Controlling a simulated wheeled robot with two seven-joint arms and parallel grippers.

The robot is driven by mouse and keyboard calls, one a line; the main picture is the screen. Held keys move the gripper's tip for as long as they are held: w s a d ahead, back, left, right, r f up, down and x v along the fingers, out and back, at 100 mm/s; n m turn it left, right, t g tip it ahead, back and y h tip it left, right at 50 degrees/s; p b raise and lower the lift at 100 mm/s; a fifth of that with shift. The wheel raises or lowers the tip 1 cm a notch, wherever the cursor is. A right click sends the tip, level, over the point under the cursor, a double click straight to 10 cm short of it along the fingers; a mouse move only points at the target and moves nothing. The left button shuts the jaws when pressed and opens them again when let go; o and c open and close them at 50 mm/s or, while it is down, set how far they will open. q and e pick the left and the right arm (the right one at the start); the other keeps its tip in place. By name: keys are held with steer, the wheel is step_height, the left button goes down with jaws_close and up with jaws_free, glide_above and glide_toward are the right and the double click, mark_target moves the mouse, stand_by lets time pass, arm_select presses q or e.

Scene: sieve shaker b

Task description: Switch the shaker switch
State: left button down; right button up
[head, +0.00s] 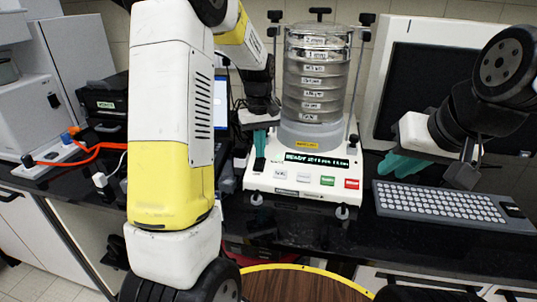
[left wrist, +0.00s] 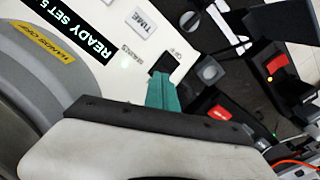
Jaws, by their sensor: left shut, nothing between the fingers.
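The sieve shaker (head: 300,172) has a white base with a lit green display reading READY and a stack of clear sieves (head: 316,75) on top. Its black switch (head: 259,165) is at the left of the front panel. The switch (left wrist: 161,62) also shows in the left wrist view, partly covered by the fingertips, beside OFF lettering. My left gripper (head: 260,141) is shut and empty, its teal fingertips (left wrist: 162,92) right at the switch; I cannot tell if they touch it. My right gripper (head: 401,164) hangs over the keyboard's back edge, apart from the shaker; its opening is unclear.
A grey keyboard (head: 440,203) lies right of the shaker, before a dark monitor (head: 440,92). Green and red buttons (head: 351,184) sit at the panel's right. An orange cable (head: 75,152) runs at the left. A round wooden top (head: 295,284) is in front of the bench.

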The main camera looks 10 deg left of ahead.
arm_select(q)
step_height(320, 180, up, 7)
steer(key=shift+f, duration=0.15)
stand_by(0.5)
